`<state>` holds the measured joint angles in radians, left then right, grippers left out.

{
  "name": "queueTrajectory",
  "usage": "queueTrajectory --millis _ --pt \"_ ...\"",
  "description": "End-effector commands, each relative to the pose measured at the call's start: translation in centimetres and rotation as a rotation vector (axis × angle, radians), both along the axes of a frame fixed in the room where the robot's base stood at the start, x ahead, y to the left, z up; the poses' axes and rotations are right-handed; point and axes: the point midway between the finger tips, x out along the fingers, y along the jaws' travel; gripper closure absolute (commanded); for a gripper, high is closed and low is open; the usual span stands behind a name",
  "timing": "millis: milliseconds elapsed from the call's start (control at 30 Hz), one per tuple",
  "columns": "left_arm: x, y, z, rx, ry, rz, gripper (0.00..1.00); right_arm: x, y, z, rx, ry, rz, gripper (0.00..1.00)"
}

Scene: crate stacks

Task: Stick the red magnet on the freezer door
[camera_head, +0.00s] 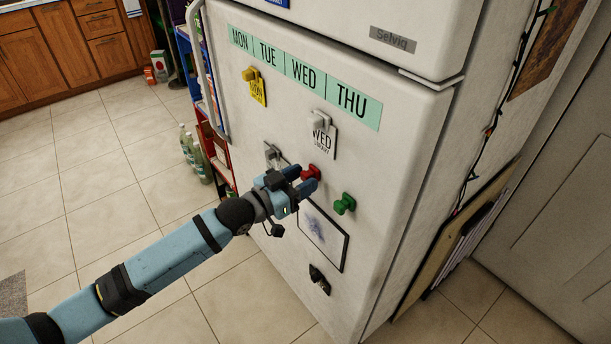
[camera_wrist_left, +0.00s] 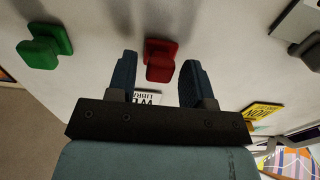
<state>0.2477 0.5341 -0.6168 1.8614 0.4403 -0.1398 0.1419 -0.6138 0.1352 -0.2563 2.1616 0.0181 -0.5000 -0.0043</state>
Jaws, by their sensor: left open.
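The red magnet (camera_head: 311,172) sticks to the white lower fridge door (camera_head: 400,150), right of the middle row of papers. It also shows in the left wrist view (camera_wrist_left: 160,58), between and slightly beyond the fingertips. My left gripper (camera_head: 302,180) is open at the magnet, one finger on each side; in the left wrist view (camera_wrist_left: 159,64) a gap shows beside each finger. I cannot tell how deep the magnet sits between them. The upper door (camera_head: 355,28), with a Selviq badge, is only partly in view. My right gripper is not in view.
A green magnet (camera_head: 344,204) sits close right of the red one. A framed drawing (camera_head: 325,235) hangs just below. Bottles (camera_head: 196,155) stand on the floor at left.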

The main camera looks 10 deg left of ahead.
Motion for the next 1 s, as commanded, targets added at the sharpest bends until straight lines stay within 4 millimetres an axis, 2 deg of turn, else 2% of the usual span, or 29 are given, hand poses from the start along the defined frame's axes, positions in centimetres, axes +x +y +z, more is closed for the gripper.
queueTrajectory --millis 200,500,667,1000 --pt "0.0 0.0 0.0 0.000 0.000 0.000 0.54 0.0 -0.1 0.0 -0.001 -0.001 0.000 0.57" --pt "0.0 0.0 0.0 -0.001 -0.001 0.000 0.87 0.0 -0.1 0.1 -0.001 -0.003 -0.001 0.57" --pt "-0.3 0.2 0.1 0.001 0.001 0.000 0.88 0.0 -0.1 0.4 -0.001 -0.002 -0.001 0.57" --pt "-2.4 1.9 0.1 0.001 0.002 0.001 0.88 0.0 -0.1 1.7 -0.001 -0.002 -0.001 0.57"
